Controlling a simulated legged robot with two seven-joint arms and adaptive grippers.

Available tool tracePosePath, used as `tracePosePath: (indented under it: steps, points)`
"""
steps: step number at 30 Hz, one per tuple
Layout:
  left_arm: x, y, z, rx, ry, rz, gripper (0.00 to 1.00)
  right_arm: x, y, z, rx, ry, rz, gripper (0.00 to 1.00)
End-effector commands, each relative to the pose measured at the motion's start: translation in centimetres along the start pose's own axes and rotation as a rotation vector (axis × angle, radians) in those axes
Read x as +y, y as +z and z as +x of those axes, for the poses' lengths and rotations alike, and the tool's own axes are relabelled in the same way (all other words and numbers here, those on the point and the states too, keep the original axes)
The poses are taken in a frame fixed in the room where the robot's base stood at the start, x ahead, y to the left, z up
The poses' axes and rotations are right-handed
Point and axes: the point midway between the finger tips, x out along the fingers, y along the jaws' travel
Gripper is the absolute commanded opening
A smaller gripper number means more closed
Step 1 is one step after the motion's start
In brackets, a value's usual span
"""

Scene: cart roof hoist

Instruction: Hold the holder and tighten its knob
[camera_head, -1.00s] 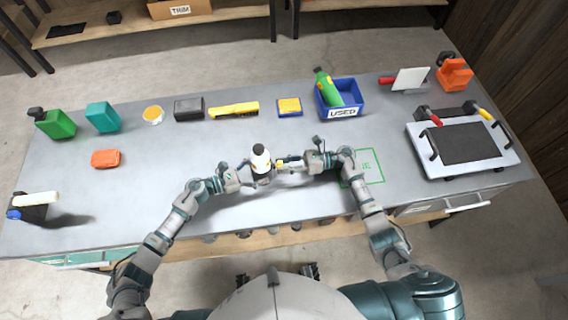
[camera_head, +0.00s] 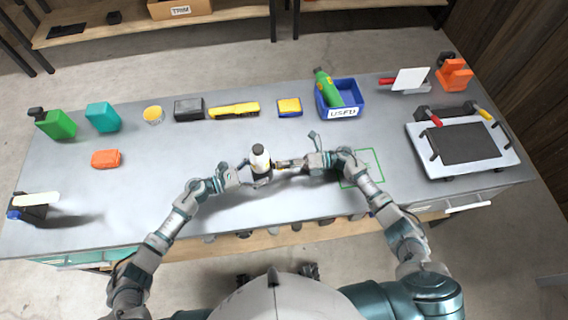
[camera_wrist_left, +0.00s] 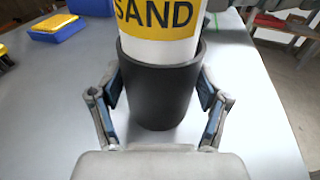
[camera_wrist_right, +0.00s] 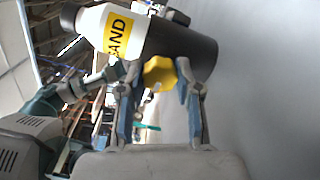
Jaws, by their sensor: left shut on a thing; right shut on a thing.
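A black cup-shaped holder (camera_wrist_left: 158,92) stands on the table with a white bottle (camera_head: 260,158) upright in it. The bottle has a black cap and a yellow label reading SAND (camera_wrist_left: 155,16). My left gripper (camera_wrist_left: 160,98) is shut around the holder, one finger on each side. The holder also shows in the right wrist view (camera_wrist_right: 195,52), tilted by the camera angle. A yellow knob (camera_wrist_right: 158,73) sits on the holder's side. My right gripper (camera_wrist_right: 158,88) is shut on the knob, with a finger at either side. In the head view the grippers largely hide the holder and knob.
A green outlined square (camera_head: 375,168) lies under my right forearm. A blue bin (camera_head: 358,95) with a green bottle stands behind. A white tray (camera_head: 490,160) is at right. Several items line the table's back.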

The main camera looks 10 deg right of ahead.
Motion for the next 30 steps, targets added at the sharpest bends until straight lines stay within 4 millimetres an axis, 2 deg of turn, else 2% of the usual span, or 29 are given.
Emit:
tracePosePath:
  steps: [12,29,30]
  points:
    - [-0.44,0.06,0.16,-0.004,-0.013,-0.001,0.42,-0.41,0.20,-0.29,-0.011,-0.011,0.201,0.00]
    - [-0.49,0.07,0.21,-0.005,-0.014,-0.001,0.42,-0.50,0.17,-0.29,-0.012,-0.012,0.232,0.00]
    - [-0.49,0.07,0.22,-0.005,-0.014,-0.002,0.42,-0.51,0.17,-0.29,-0.012,-0.012,0.232,0.38]
